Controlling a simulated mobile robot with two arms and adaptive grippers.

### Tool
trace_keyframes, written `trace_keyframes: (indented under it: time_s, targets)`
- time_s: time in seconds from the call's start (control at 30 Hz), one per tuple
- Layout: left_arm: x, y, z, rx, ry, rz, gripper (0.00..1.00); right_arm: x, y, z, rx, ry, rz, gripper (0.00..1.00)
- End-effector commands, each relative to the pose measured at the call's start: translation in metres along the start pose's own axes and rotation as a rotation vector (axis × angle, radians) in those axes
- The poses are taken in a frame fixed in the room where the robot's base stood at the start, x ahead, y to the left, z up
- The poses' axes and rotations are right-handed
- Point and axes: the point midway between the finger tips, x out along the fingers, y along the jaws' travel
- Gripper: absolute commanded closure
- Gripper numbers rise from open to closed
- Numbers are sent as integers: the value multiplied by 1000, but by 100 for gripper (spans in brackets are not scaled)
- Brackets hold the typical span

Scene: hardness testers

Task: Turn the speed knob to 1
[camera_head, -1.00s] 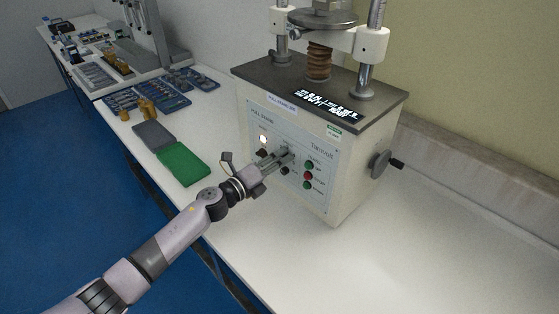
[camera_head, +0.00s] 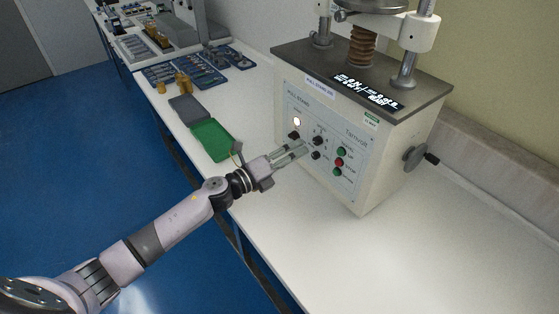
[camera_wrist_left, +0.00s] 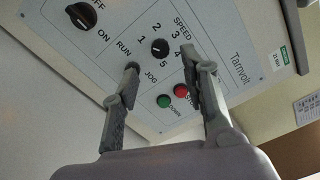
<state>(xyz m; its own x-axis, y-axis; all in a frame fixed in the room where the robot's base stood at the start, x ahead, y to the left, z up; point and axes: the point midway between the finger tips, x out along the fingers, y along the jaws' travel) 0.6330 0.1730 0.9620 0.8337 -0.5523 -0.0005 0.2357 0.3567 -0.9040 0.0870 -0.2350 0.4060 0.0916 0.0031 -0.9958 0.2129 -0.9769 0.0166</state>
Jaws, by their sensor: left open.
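The speed knob (camera_head: 318,140) is a small black dial on the front panel of the grey-white tester (camera_head: 335,150). In the left wrist view the speed knob (camera_wrist_left: 160,47) has printed numbers around it; I cannot tell surely where its pointer stands. My left gripper (camera_head: 303,150) is open and empty, just in front of the panel. In the left wrist view its fingertips (camera_wrist_left: 159,59) lie on either side of the speed knob's lower part, apart from it. The left fingertip overlaps the RUN/JOG knob (camera_wrist_left: 131,66). My right gripper is not in view.
An OFF/ON knob (camera_wrist_left: 82,15), a red button (camera_wrist_left: 181,90) and a green button (camera_wrist_left: 164,101) are close by. A hand crank (camera_head: 415,157) sticks out of the tester's right side. A green open case (camera_head: 211,139) lies left on the white table. The table front is clear.

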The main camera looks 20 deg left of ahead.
Motion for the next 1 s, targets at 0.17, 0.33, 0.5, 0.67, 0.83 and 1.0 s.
trace_keyframes:
  time_s: [0.17, 0.33, 0.5, 0.67, 0.83, 1.0]
  targets:
    - [-34, 1, -1, -1, 1, 1, 59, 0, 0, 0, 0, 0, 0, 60]
    - [-50, 0, 0, 0, 0, 0, 59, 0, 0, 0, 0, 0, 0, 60]
    - [-54, 0, 0, 0, 0, 0, 59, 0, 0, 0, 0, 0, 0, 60]
    - [-54, 0, 0, 0, 0, -1, 59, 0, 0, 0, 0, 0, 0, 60]
    - [-54, 0, 0, 0, 0, -1, 59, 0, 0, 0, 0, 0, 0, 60]
    - [-54, -2, -1, -49, -35, 3, 59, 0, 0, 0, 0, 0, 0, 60]
